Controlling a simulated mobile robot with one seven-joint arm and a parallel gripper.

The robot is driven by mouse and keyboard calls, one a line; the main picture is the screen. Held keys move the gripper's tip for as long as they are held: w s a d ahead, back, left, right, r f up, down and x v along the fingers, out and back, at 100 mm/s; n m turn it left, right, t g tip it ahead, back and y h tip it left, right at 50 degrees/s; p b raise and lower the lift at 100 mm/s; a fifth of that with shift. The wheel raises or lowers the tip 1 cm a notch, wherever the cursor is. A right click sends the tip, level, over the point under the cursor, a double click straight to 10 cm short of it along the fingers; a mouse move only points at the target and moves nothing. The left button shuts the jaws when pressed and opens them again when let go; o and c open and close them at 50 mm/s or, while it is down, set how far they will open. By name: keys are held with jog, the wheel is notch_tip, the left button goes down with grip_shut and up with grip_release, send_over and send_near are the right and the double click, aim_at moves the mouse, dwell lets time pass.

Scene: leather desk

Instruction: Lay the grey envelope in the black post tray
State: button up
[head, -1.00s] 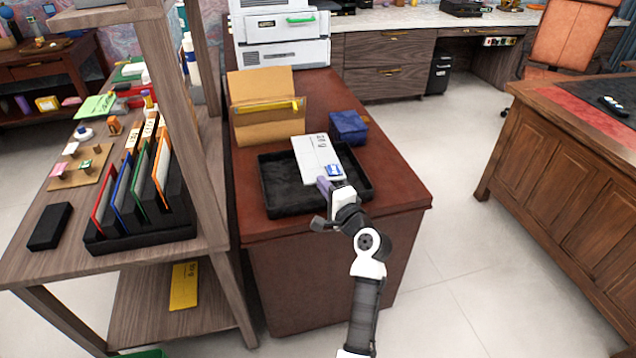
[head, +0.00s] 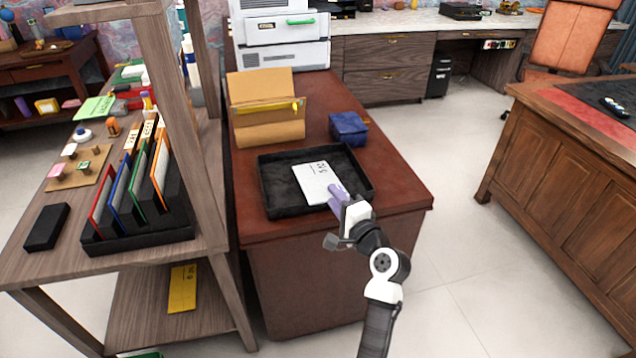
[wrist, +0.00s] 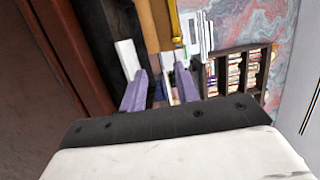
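The grey envelope (head: 314,182), pale with dark print on it, lies inside the black post tray (head: 276,204), toward its right side. The tray sits on the red-brown leather-topped desk. My gripper (head: 335,194) is at the tray's front right, its purple fingers close to the envelope's near end and hiding part of it. In the wrist view my gripper (wrist: 160,85) has its fingers spread with a clear gap. There the envelope (wrist: 127,54) shows as a pale strip by the left finger's tip, with the dark tray (wrist: 103,30) beside it.
A tan folder holder (head: 264,120) with a yellow item stands behind the tray, and a blue box (head: 348,128) is at the back right. A wooden shelf (head: 200,170) with a post is close on the left. Desk surface right of the tray is clear.

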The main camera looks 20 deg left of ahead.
jog(key=b+v, duration=0.1)
jog(key=v, duration=0.7)
jog(key=shift+b, duration=0.3)
jog(key=shift+s, duration=0.15)
